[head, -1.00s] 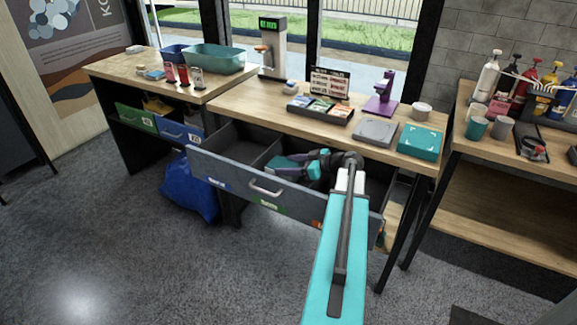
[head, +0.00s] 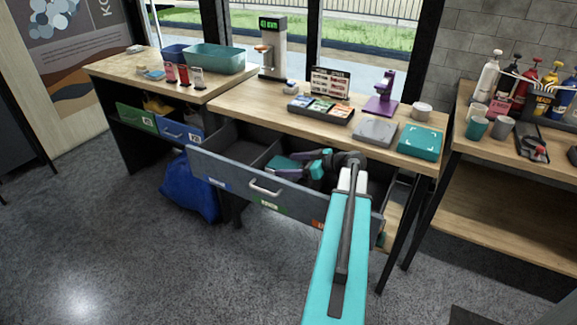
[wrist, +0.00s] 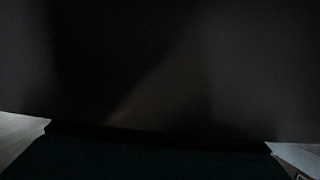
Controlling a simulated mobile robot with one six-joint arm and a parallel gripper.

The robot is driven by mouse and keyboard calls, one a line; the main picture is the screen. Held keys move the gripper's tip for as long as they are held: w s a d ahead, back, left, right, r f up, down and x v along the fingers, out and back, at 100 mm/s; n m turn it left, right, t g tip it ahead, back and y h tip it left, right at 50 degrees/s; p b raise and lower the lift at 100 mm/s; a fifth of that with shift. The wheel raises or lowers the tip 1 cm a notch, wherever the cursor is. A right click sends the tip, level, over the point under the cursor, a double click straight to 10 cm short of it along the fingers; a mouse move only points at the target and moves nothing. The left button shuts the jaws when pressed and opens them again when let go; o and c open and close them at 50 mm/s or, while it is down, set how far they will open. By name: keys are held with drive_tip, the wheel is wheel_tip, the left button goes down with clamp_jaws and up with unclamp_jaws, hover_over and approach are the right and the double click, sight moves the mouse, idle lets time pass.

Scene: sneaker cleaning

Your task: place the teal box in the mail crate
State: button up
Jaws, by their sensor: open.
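My gripper (head: 298,168) is inside the open drawer in the head view, its fingers pointing left and spread apart. A teal block-like thing (head: 283,165) lies in the drawer at the fingertips; whether it is between them or touching is unclear. A flat teal box (head: 418,141) with pale corner marks sits on the right end of the middle table, away from my gripper. I cannot tell which container is the mail crate; a teal open bin (head: 214,60) stands on the left table. The wrist view is very dark, with a dark teal surface (wrist: 150,160) along its bottom.
The drawer (head: 225,172) is pulled out, its front wall and divider close around my gripper. Above it, the tabletop holds a grey flat box (head: 375,132), a purple stand (head: 382,95) and a card tray (head: 320,109). A blue bag (head: 190,188) lies on the floor.

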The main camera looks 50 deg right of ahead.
drive_tip(key=v, duration=1.1)
drive_tip(key=shift+b, duration=0.35)
drive_tip(key=shift+s, duration=0.1)
